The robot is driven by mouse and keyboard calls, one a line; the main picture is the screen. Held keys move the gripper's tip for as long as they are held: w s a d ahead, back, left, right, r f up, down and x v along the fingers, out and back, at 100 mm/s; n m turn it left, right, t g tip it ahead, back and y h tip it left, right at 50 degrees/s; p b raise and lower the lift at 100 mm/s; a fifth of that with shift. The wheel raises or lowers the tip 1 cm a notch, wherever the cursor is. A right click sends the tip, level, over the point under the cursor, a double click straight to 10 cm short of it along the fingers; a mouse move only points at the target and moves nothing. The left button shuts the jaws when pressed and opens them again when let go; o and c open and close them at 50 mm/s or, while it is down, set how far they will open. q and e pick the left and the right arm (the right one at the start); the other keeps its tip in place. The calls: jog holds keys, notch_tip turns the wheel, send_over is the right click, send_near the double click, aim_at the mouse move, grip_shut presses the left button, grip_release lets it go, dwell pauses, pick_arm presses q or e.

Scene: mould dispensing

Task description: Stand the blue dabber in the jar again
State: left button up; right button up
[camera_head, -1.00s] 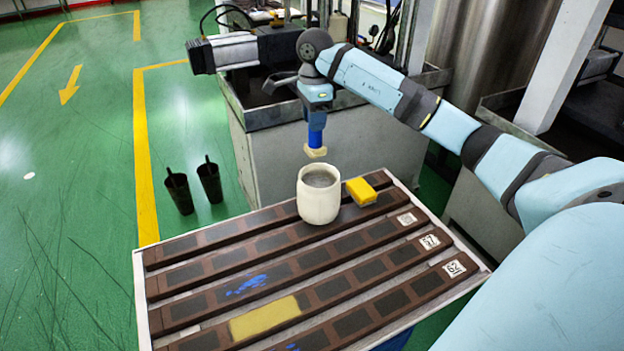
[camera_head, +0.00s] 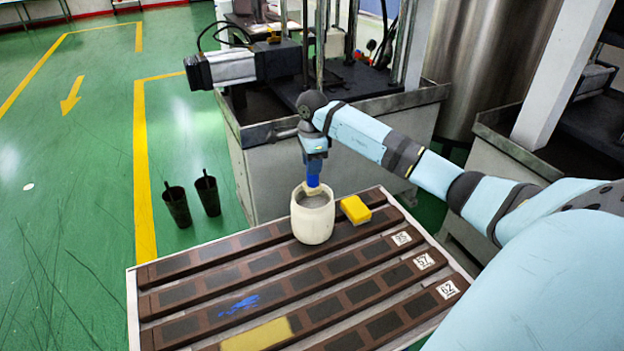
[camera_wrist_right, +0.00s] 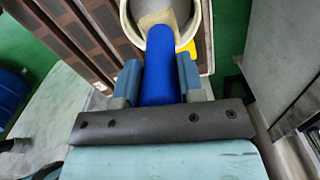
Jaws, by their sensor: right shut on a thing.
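The blue dabber (camera_head: 313,181) hangs upright from my right gripper (camera_head: 314,165), its pale tip pointing down at the mouth of the white jar (camera_head: 313,221). In the right wrist view the right gripper (camera_wrist_right: 160,85) is shut around the dabber's blue handle (camera_wrist_right: 158,75). The pale tip (camera_wrist_right: 160,17) shows over the jar's opening, inside the rim (camera_wrist_right: 129,22) in that view. I cannot tell exactly how deep the tip is. The jar stands upright on the slatted table. My left gripper is not in view.
A yellow block (camera_head: 355,209) lies just right of the jar on the slatted table (camera_head: 190,270). A yellow patch (camera_head: 258,335) and blue smears (camera_head: 239,304) mark the slats. Two dark pots (camera_head: 177,207) stand on the green floor. A grey machine (camera_head: 270,165) stands behind.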

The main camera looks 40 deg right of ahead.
aim_at(312, 181)
notch_tip(312, 181, down, 6)
jog(key=shift+f+p, duration=0.25)
jog(key=shift+p, duration=0.05)
jog(key=shift+f, duration=0.15)
jog(key=o, duration=1)
